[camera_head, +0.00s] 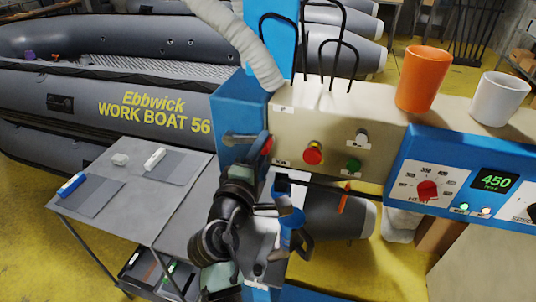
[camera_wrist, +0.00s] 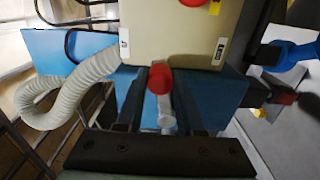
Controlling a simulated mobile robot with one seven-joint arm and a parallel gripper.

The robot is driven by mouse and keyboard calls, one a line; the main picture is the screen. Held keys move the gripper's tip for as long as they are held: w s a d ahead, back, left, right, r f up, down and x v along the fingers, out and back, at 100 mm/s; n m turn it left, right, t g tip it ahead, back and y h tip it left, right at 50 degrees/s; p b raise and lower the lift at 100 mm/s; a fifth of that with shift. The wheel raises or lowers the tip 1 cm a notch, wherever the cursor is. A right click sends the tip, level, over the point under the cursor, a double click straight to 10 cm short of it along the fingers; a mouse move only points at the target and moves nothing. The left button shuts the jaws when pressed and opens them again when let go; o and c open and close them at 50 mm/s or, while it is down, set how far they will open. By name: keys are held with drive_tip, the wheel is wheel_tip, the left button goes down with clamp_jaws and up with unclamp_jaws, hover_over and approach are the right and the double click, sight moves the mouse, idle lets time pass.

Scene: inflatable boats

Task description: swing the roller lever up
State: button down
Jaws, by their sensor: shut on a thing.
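The roller lever is a short grey arm (camera_head: 240,138) with a red knob (camera_head: 267,146) on the blue side of the machine. In the head view it lies about level, and my gripper (camera_head: 259,150) partly covers its knob end. In the wrist view the red knob (camera_wrist: 160,80) sits between the two dark fingers of my gripper (camera_wrist: 160,92), with the pale lever shaft (camera_wrist: 166,112) running below it. My gripper is shut on the lever at its knob end.
A cream control panel (camera_head: 330,135) with red and green buttons is just right of the lever. An orange cup (camera_head: 423,78) and a white cup (camera_head: 498,98) stand on top. A ribbed hose (camera_head: 240,40) hangs above. A grey table (camera_head: 150,205) is at left, before a grey inflatable boat (camera_head: 110,100).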

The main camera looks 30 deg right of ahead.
drive_tip(key=r+n+p, duration=0.2)
drive_tip(key=shift+w+a+r+n, duration=0.2)
drive_tip(key=shift+r+n, duration=0.05)
drive_tip(key=shift+n, duration=0.05)
drive_tip(key=shift+w+a+r+n+p, duration=0.15)
drive_tip(key=shift+a+r+n+p, duration=0.1)
drive_tip(key=shift+n+p, duration=0.3)
drive_tip(key=shift+w+a+r+n+p, duration=0.15)
drive_tip(key=shift+r+n+p, duration=0.1)
drive_tip(key=shift+n+p, duration=0.25)
drive_tip(key=c, duration=0.5)
unclamp_jaws()
drive_tip(key=shift+s+a+f, duration=0.15)
drive_tip(key=shift+s+a, duration=0.1)
drive_tip(key=shift+s, duration=0.05)
drive_tip(key=b+v, duration=0.4)
drive_tip(key=v, duration=0.8)
drive_tip(key=shift+a, duration=0.1)
